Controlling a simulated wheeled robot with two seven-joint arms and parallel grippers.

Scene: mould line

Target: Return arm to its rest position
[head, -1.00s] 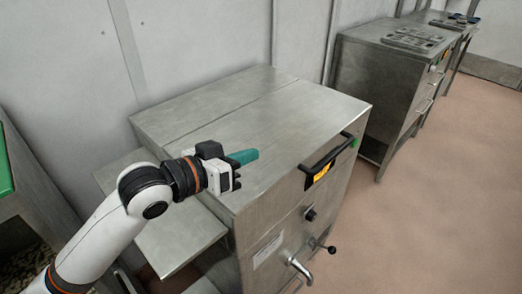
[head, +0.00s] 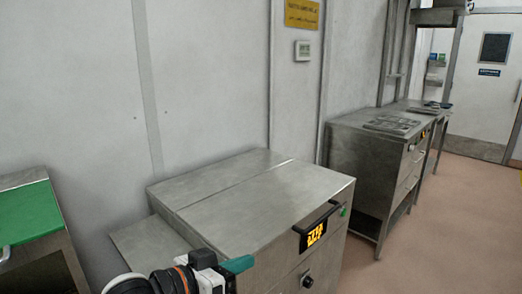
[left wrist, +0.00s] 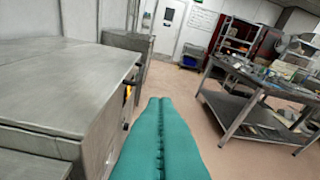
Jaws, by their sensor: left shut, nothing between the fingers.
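My left gripper (head: 238,264) is at the bottom of the head view, in front of the closed steel machine. Its teal fingers also show in the left wrist view (left wrist: 160,140), pressed together with nothing between them. Most of my left arm is below the head view's edge. My right gripper is in neither view.
The steel machine (head: 250,205) has a flat lid, a black handle (head: 320,218) and a lit orange display. A steel counter (head: 350,150) with trays stands behind it at right. A green-topped stand (head: 30,212) is at left. A steel table (left wrist: 255,85) shows in the wrist view. Floor at right is clear.

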